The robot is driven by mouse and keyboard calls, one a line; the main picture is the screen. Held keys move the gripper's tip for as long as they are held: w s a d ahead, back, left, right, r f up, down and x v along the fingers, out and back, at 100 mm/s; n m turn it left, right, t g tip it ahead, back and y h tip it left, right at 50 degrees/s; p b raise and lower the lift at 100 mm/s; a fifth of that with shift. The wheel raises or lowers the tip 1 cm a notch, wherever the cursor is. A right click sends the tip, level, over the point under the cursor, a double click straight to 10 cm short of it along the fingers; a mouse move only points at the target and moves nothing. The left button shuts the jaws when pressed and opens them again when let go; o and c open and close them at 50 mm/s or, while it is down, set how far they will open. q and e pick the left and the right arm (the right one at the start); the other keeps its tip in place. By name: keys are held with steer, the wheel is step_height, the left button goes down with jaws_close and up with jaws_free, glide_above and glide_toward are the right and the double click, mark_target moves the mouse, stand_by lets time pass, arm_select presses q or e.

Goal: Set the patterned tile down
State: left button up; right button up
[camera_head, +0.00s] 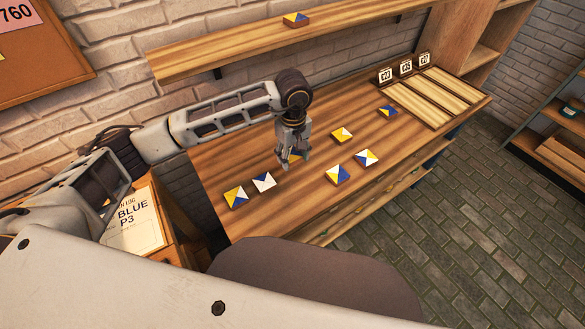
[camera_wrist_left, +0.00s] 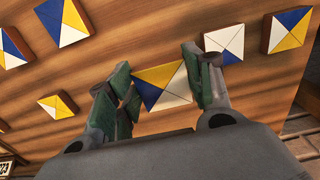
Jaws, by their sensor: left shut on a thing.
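My left gripper (camera_head: 294,162) is over the left part of the wooden table (camera_head: 300,205). In the left wrist view its two green-padded fingers (camera_wrist_left: 165,88) are shut on a tile (camera_wrist_left: 160,84) patterned in yellow, blue and white. In the head view only a small yellow and blue part of this tile (camera_head: 297,155) shows behind the fingers. The tile is at or just above the table; I cannot tell whether it touches. A white and blue tile (camera_head: 264,181) and a yellow and blue tile (camera_head: 236,196) lie to its left. My right gripper is not in view.
To the right lie several tiles, including a yellow, white and blue one (camera_head: 366,158) and another (camera_head: 338,175). A tray (camera_head: 432,97) with slots and upright label cards stands at the table's right end. A shelf (camera_head: 210,62) above the back holds one tile (camera_head: 296,19).

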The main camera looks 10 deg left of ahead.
arm_select(q)
step_height(320, 180, down, 3)
steer(key=shift+r, duration=0.1)
stand_by(0.3)
